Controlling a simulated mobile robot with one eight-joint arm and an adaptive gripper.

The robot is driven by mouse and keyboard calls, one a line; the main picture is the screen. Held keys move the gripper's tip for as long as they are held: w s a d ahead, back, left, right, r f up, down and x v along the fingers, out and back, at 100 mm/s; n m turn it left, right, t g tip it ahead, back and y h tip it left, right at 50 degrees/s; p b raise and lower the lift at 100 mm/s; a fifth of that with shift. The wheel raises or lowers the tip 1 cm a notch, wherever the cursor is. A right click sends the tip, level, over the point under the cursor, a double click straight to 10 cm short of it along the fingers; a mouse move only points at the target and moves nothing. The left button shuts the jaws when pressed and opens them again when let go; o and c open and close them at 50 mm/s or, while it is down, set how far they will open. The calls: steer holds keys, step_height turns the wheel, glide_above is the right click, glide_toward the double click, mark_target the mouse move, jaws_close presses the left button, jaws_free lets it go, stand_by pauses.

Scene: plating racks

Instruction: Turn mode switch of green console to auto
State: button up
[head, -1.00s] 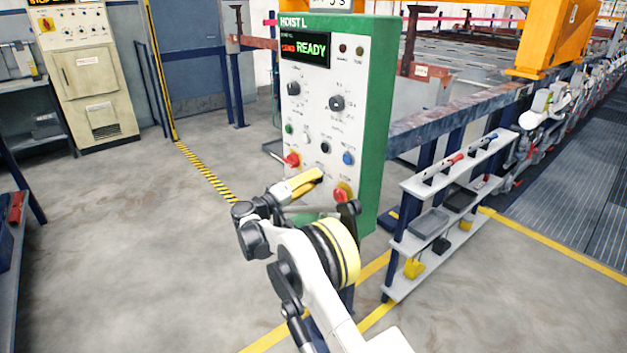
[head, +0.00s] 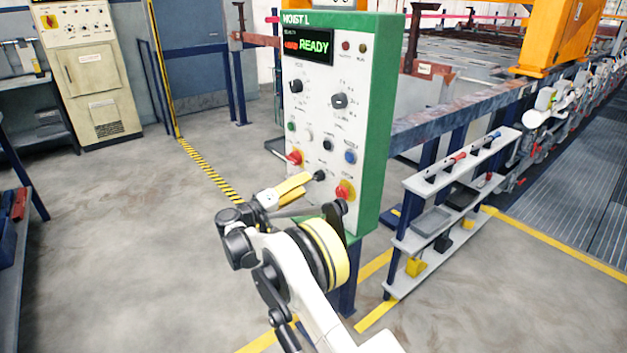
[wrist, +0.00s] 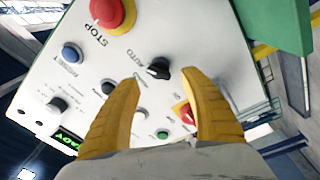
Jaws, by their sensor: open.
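The green console (head: 369,130) has a white front panel marked HOIST L, and its display reads READY. Its mode switch (head: 320,176) is a small black knob low on the panel, between two red knobs. In the wrist view, where the panel appears upside down, the switch (wrist: 158,69) has AUTO lettered at its upper left and another label, hard to read, at its lower left. I cannot tell exactly where its pointer aims. My gripper (head: 303,187) is in front of the lower panel. Its yellow fingers (wrist: 165,84) are open and empty, the switch showing between and beyond their tips.
A red STOP button (wrist: 110,10) and a red-yellow knob (head: 295,157) flank the switch. A blue button (head: 350,157) is above it. A shelf rack (head: 411,243) stands right of the console. Floor on the left is clear.

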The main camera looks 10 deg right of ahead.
steer(key=v, duration=0.6)
steer(key=shift+s+a, duration=0.15)
steer(key=shift+a, duration=0.05)
steer(key=s+d+r+g+y, duration=0.2)
steer(key=s+d+r+y, duration=0.15)
steer(key=d+r, duration=0.55)
steer(key=s+d+r+g+y, duration=0.25)
steer(key=s+d+y, duration=0.25)
steer(key=s+d, duration=0.5)
steer(key=s+a+f+y, duration=0.1)
steer(key=s+y, duration=0.1)
steer(key=s, duration=0.8)
steer(key=s+a+f+t+y, duration=0.1)
steer(key=s+f+y, duration=0.1)
steer(key=s, duration=0.8)
steer(key=s+a+f+m+y, duration=0.1)
steer(key=s+f+y, duration=0.1)
steer(key=s, duration=0.7)
steer(key=shift+s+f+y, duration=0.25)
steer(key=shift+s+y, duration=0.15)
steer(key=shift+y, duration=0.35)
